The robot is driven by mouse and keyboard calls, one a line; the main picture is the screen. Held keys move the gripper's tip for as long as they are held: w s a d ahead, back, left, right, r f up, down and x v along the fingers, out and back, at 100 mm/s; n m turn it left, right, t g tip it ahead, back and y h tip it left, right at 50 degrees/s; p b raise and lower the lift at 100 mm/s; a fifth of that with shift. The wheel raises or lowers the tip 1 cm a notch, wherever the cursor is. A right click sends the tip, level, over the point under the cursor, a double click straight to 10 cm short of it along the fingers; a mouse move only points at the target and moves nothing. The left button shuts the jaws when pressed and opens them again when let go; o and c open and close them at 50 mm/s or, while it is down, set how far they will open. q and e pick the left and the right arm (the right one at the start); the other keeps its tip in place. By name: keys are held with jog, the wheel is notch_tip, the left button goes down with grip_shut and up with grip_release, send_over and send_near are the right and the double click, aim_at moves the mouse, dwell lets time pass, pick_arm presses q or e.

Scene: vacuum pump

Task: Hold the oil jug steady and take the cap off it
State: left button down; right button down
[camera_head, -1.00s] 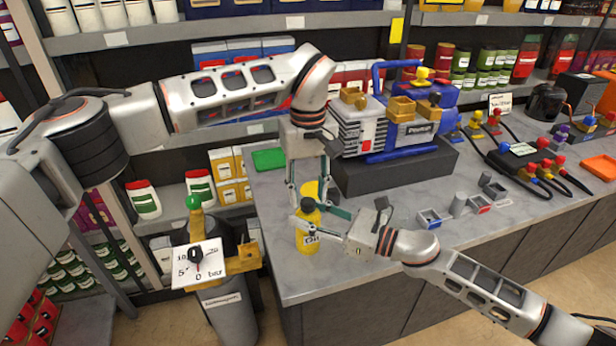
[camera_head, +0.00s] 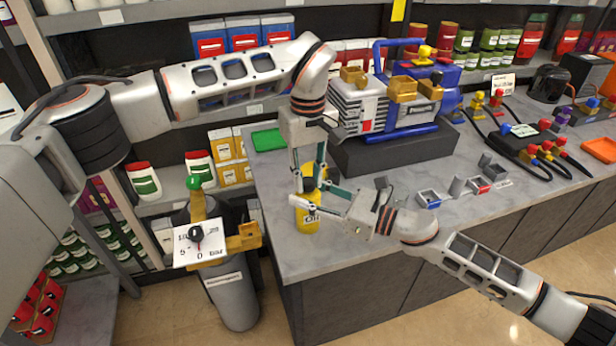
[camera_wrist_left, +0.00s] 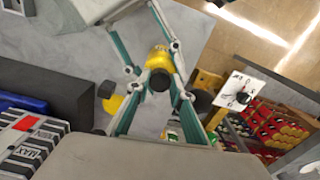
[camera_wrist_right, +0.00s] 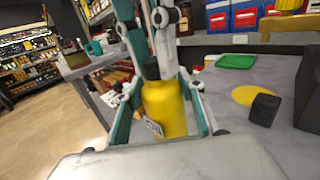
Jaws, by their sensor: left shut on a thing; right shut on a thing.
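A yellow disc (camera_wrist_right: 255,96) and a small black block (camera_wrist_right: 264,110) sit beside the jug. The blue-and-white pump (camera_head: 395,112) stands on a dark plinth behind. Small grey trays (camera_head: 428,199) lie right. A grey bin with a gauge card (camera_head: 199,243) stands left of the counter.

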pick_arm(q)
jog(key=n, duration=2.8)
jog(key=shift+r+n, duration=0.1)
jog(key=shift+n, duration=0.3)
jog(key=n, duration=2.4)
jog(key=shift+r, duration=0.4)
jog(key=shift+r, duration=0.75)
